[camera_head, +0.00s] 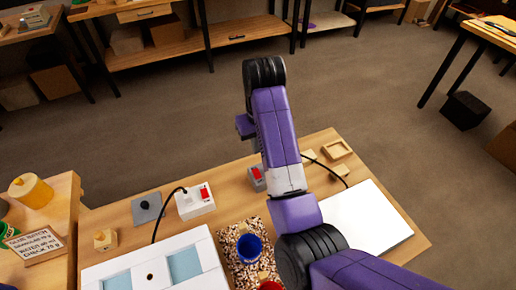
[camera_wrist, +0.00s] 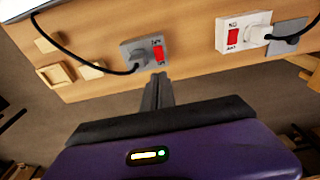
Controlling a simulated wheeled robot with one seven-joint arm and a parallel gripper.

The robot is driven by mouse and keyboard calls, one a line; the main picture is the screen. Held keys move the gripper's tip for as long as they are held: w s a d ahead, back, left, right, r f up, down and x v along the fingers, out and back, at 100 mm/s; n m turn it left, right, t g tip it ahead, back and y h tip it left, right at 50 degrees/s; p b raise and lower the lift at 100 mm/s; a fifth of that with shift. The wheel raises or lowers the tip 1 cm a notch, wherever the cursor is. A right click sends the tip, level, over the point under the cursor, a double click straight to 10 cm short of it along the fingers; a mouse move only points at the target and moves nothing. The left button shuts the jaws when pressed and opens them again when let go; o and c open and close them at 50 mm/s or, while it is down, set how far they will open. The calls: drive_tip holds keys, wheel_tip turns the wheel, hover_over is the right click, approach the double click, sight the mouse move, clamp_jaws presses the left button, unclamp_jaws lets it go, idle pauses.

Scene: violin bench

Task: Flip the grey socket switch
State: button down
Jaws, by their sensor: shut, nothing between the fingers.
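The grey socket (camera_wrist: 140,55) with its red switch (camera_wrist: 158,53) lies on the wooden bench, just beyond my fingertips in the wrist view. In the head view the grey socket (camera_head: 257,178) shows partly, beside my arm. A black cable runs from it. My gripper (camera_wrist: 158,80) is shut and empty. Its tips point at the lower edge of the grey socket, near the red switch; I cannot tell whether they touch it. In the head view my arm hides the fingers.
A white socket (camera_head: 195,202) with a red switch and a plugged black cable stands left of the grey one. Small wooden pieces and a wooden tray (camera_head: 337,149) lie to the right. A blue cup (camera_head: 250,248) stands on a speckled mat nearer me. A white board (camera_head: 366,222) lies at right.

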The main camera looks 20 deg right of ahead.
sight(255, 170)
drive_tip(key=f, duration=0.7)
drive_tip(key=w+f+p, duration=0.1)
drive_tip(key=f, duration=0.2)
drive_tip(key=shift+w+f, duration=0.1)
drive_tip(key=shift+f, duration=0.05)
drive_tip(key=shift+w+f, duration=0.1)
drive_tip(key=shift+f, duration=0.55)
